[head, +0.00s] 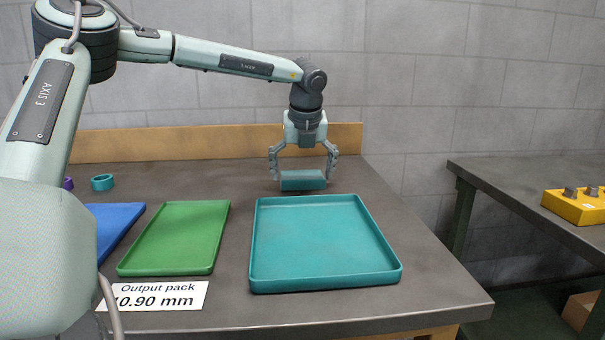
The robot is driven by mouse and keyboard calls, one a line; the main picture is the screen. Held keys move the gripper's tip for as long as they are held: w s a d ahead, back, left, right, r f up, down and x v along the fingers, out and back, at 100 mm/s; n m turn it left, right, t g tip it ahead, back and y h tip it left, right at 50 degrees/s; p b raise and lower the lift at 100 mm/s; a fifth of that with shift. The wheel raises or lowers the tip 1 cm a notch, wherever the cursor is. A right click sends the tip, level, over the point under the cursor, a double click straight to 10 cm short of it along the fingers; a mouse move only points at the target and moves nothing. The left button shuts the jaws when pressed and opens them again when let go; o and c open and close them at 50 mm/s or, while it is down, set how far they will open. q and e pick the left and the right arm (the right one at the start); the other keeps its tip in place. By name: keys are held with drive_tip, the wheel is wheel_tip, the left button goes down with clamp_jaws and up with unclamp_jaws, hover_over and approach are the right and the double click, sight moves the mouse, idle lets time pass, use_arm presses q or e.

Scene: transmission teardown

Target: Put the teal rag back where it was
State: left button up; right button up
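The teal rag (303,181) looks like a flat folded block behind the teal tray, near the back of the bench. My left gripper (303,175) points down over it, with its fingers spread wide, one at each end of the rag. The rag fills nearly all the room between the fingertips. I cannot tell whether the fingers press on it, or whether it rests on the bench or hangs just above it. My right gripper is not in view.
The teal tray (258,245) and green tray (150,269) are empty. A blue tray (118,222) is partly hidden by my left arm. A teal ring (102,182) and a purple ring (67,183) sit at the back left. A label card (160,296) lies in front.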

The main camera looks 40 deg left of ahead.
use_arm(q)
drive_tip(key=shift+r, duration=0.15)
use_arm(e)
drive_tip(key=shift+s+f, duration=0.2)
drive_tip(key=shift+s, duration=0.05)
use_arm(q)
drive_tip(key=shift+r, duration=0.25)
drive_tip(key=v, duration=1.1)
drive_tip(key=shift+r, duration=0.25)
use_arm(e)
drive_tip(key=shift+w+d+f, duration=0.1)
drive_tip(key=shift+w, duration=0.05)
use_arm(q)
drive_tip(key=shift+s, duration=0.1)
